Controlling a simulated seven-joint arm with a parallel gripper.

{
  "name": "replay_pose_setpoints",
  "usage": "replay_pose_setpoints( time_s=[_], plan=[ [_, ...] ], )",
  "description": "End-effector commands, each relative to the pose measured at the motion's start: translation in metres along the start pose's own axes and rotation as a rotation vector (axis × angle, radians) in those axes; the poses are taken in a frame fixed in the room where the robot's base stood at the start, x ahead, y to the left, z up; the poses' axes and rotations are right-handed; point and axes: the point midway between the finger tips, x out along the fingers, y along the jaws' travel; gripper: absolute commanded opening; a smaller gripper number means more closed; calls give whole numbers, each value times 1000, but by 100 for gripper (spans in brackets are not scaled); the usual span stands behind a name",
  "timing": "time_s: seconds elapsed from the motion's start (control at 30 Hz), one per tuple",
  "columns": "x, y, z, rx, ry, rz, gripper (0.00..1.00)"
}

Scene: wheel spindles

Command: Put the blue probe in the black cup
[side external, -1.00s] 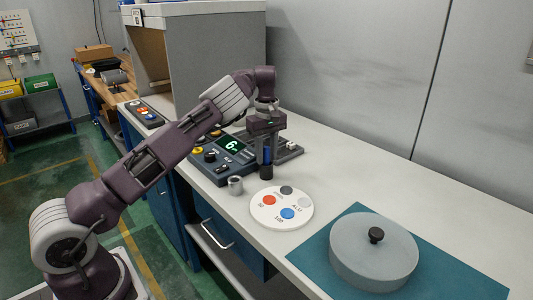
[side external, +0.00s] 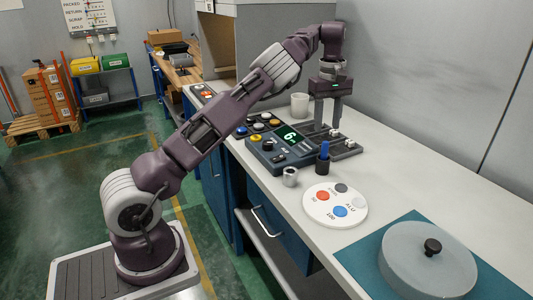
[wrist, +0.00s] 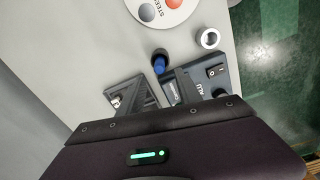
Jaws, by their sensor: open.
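In the wrist view the blue probe (wrist: 159,66) and the dark rim of the black cup (wrist: 160,52) show just beyond the fingers. My gripper (side external: 327,123) is open and empty, with its fingers pointing down. It is above and a little behind the probe, apart from it, over the grey holder (side external: 345,149).
A console with a green "6" display (side external: 270,150) is left of the cup. A metal ring (side external: 290,177) and a white disc with coloured spots (side external: 335,218) are in front. A lidded round pot (side external: 428,272) sits on a teal mat (side external: 358,262). A white cup (side external: 300,105) stands behind.

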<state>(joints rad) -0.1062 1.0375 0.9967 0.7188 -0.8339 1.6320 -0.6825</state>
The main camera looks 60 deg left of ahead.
Motion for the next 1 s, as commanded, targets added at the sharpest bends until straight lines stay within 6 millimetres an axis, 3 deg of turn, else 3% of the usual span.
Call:
replay_pose_setpoints(
  time_s=[0.07,0.17,0.27,0.3,0.37,0.43,0.5,0.63,0.7,0.8,1.0],
  plan=[
    [-40,-10,2,-3,-17,79,41],
    [-97,-39,24,50,-56,195,41],
    [-138,-82,70,192,-84,288,41],
    [-150,-102,94,276,-84,319,41],
    [-160,-138,135,430,-67,354,41],
    [-162,-184,183,639,-13,381,41],
    [-152,-231,223,856,75,389,41],
    [-117,-297,263,1173,263,359,41],
    [-100,-317,270,1277,339,336,41],
    [-89,-330,272,1347,396,317,41],
    [-86,-332,272,1356,400,312,41]
  ],
)
